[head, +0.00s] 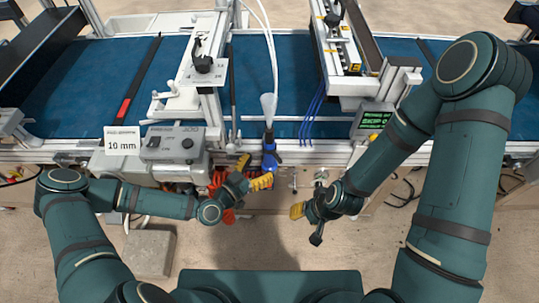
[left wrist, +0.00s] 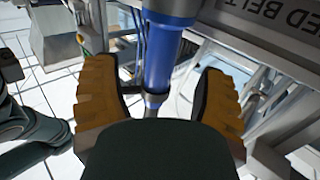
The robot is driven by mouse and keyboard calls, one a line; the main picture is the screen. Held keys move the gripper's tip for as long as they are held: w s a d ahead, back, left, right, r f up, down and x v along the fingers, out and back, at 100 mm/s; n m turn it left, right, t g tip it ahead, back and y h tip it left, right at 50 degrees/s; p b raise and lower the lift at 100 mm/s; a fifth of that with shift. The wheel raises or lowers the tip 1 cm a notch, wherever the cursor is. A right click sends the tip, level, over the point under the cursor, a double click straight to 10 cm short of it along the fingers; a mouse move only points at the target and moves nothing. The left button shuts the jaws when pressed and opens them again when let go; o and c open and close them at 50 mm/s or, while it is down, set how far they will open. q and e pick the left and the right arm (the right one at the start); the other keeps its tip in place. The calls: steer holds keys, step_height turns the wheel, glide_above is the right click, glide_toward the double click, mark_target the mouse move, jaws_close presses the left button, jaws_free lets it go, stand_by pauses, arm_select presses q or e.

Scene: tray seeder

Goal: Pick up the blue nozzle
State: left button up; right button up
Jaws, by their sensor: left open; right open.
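The blue nozzle (head: 269,150) stands upright at the front edge of the belt machine in the head view, with a pale hose end above it. In the left wrist view the blue nozzle (left wrist: 160,50) lies between the two yellow fingers, with visible gaps on both sides. My left gripper (head: 255,172) is open around the nozzle and not closed on it. It also shows open in the left wrist view (left wrist: 158,95). A dark clip or ring sits around the nozzle's lower part. My right gripper (head: 305,222) is open and empty, to the right and nearer to me.
The blue belt (head: 90,85) runs across behind the nozzle. A grey control box (head: 172,143) and a "10 mm" sign (head: 122,140) stand left of it. A green display (head: 375,118) is at the right. A grey block (head: 150,252) lies on the floor.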

mark_target(273, 154)
arm_select(q)
steer(key=shift+x, duration=3.25)
jaws_close()
